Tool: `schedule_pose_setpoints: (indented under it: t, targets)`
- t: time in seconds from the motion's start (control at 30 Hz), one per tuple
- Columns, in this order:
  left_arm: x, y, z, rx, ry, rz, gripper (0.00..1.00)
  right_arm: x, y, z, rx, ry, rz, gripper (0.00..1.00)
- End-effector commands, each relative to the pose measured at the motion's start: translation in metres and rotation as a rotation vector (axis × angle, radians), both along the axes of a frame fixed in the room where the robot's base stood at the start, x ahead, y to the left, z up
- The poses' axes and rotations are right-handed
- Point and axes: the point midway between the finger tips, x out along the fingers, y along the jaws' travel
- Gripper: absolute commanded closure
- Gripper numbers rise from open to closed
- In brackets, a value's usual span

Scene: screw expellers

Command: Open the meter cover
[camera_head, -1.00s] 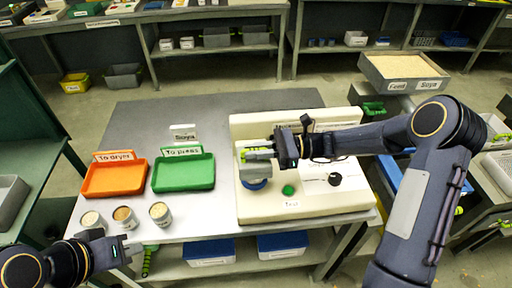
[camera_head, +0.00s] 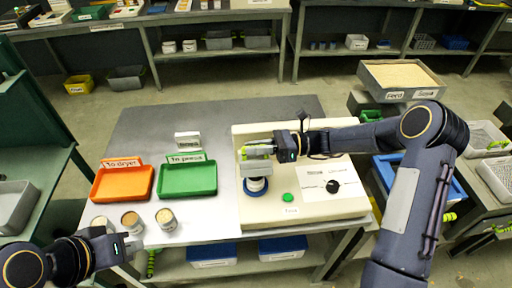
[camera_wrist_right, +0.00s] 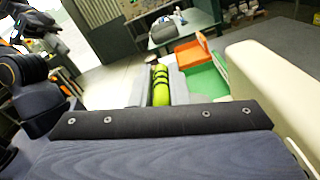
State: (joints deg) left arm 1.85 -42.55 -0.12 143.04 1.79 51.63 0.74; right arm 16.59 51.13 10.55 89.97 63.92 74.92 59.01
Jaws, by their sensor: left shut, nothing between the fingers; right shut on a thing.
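The meter (camera_head: 345,206) is a cream machine on the table, with a green button, a black knob and a round well with a blue ring (camera_head: 256,192). My right gripper (camera_head: 258,150) is over the well, shut on the grey meter cover (camera_head: 257,168). The cover appears raised a little, with a pale and dark round part showing below it; its exact gap is hard to tell. In the right wrist view the green finger pads (camera_wrist_right: 160,85) show, but the cover is hidden. My left gripper (camera_head: 134,247) is shut and empty at the table's front left.
An orange tray (camera_head: 122,196) and a green tray (camera_head: 187,194) lie left of the meter. Several small sample cups (camera_head: 166,219) stand in front of them, near my left gripper.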

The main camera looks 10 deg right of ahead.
Motion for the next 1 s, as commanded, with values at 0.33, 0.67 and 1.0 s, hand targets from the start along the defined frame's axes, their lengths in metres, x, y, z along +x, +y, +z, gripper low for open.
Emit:
schedule_pose_setpoints:
  t: [0.33, 0.67, 1.0]
  targets:
    - [0.0, 0.0, 0.0, 0.0, 0.0, 0.0, 1.0, 0.001, -0.001, -0.001, -0.001, -0.002, -0.004, 0.66]
    - [0.0, 0.0, -0.002, 0.0, 0.0, 0.0, 1.0, 0.001, -0.004, -0.001, -0.001, -0.001, -0.004, 0.66]
    - [0.0, 0.0, -0.016, 0.0, 0.0, 0.0, 1.0, 0.001, -0.057, -0.003, -0.003, -0.002, -0.006, 0.66]
